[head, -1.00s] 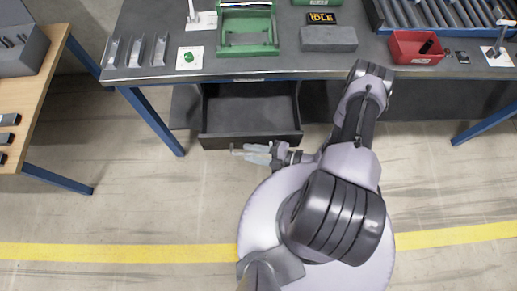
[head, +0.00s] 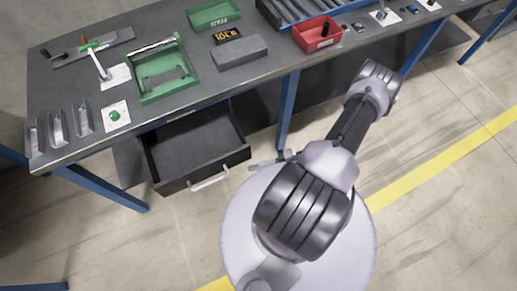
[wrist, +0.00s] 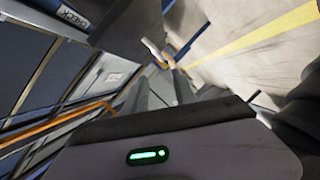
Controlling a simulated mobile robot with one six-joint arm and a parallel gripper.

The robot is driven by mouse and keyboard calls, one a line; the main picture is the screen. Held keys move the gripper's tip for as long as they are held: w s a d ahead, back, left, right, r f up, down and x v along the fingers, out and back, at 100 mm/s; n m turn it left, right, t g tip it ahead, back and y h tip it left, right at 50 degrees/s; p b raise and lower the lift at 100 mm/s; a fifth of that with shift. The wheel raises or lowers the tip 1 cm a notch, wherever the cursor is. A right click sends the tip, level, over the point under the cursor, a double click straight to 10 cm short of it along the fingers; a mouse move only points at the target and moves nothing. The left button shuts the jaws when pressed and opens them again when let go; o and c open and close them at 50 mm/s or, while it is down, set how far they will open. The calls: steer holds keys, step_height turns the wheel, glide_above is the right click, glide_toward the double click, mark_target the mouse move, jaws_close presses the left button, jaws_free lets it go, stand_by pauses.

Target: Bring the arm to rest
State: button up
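My gripper (head: 267,163) is low in front of the bench, just right of the open drawer's handle, and partly hidden by my arm. In the wrist view its two fingers (wrist: 161,62) stand a little apart, with nothing clearly seen between them. My arm is folded over my round base, with its elbow near the bench's front edge.
A grey bench (head: 180,112) runs across the back. Its dark drawer (head: 180,150) is pulled out, with a pale handle (head: 210,180). A green fixture (head: 163,95), red bin (head: 318,34) and grey block (head: 239,52) lie on top. The floor at right is clear.

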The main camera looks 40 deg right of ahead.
stand_by(0.3)
steer(key=w+d+r+n+g+h+b, duration=0.1)
steer(key=w+d+r+n+g, duration=0.15)
steer(key=r+n, duration=0.35)
steer(key=w+d+r+n+g+h, duration=0.1)
steer(key=w+d+r+n+g, duration=0.15)
steer(key=r+n+g, duration=0.35)
steer(key=w+a+r+n+h+b, duration=0.1)
steer(key=w+a+r+n+h, duration=0.25)
steer(key=r+n, duration=0.7)
steer(key=s+a+r+n+t+h+b, duration=0.1)
steer(key=s+a+r+n+t+h, duration=0.1)
steer(key=a+r+n, duration=0.5)
steer(key=s+a+r+n+t+h+b, duration=0.1)
steer(key=s+a+r+n+t+h, duration=0.2)
steer(key=a+r+n, duration=0.5)
step_height(320, 180, up, 3)
steer(key=n, duration=0.8)
steer(key=shift+s+a, duration=0.15)
steer(key=shift+a, duration=0.1)
